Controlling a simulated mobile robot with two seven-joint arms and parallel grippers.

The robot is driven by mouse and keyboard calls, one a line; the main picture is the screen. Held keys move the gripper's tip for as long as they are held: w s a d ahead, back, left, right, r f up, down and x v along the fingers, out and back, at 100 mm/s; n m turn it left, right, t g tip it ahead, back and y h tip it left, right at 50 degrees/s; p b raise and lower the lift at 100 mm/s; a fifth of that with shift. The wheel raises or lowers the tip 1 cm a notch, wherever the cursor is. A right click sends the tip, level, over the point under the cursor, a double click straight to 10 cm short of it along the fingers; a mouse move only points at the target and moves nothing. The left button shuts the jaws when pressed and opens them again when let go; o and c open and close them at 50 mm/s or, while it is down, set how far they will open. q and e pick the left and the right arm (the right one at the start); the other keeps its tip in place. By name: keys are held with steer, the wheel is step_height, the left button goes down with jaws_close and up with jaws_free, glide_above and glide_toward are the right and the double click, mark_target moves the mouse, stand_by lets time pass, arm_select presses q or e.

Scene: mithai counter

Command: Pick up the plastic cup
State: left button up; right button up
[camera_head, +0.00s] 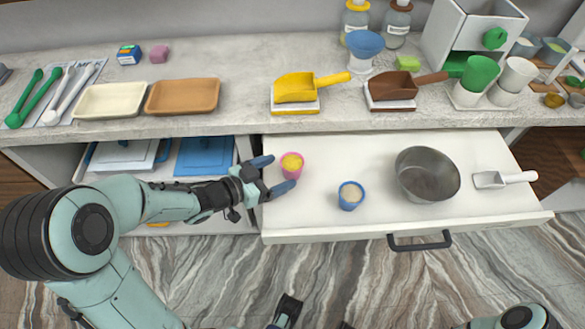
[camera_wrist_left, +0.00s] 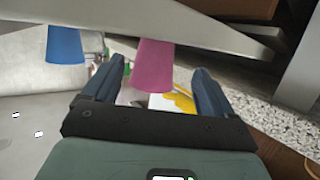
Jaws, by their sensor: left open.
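A small pink cup (camera_head: 291,168) with yellow contents stands in the open drawer, near its left end. A small blue cup (camera_head: 350,198) with beige contents stands to its right. My left gripper (camera_head: 276,174) is open, its two blue fingers pointing right toward the pink cup, one on each side of its near part. In the left wrist view the pink cup (camera_wrist_left: 153,66) shows between and beyond the open fingers (camera_wrist_left: 160,85), with no clear contact. The blue cup (camera_wrist_left: 65,45) is off to the left there. Dark parts at the head view's bottom edge may be my right gripper (camera_head: 287,308), mostly cut off.
The open white drawer (camera_head: 320,222) also holds a metal bowl (camera_head: 427,174) and a white scoop (camera_head: 500,179). The counter (camera_head: 235,70) above carries trays, scoops and stacked cups. A lower shelf holds a blue lidded container (camera_head: 205,155). The drawer's front left is bare.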

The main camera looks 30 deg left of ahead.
mark_target(292, 169)
arm_select(q)
steer(key=x, duration=0.2)
steer(key=b+x, duration=0.1)
steer(key=x, duration=0.1)
steer(key=shift+w+d+f, duration=0.1)
steer(key=shift+d+f, duration=0.15)
steer(key=shift+d, duration=0.2)
steer(key=shift+w, duration=0.2)
steer(key=c, duration=1.1)
arm_select(e)
steer(key=shift+w+d+f, duration=0.25)
steer(key=shift+w+f, duration=0.4)
steer(key=shift+f, duration=0.2)
arm_select(q)
step_height(292, 169, up, 20)
steer(key=p, duration=0.8)
steer(key=shift+p, duration=0.4)
arm_select(e)
step_height(292, 169, up, 8)
steer(key=s+g, duration=0.1)
steer(key=s, duration=0.1)
steer(key=shift+s+a, duration=0.25)
steer(key=shift+s, duration=0.15)
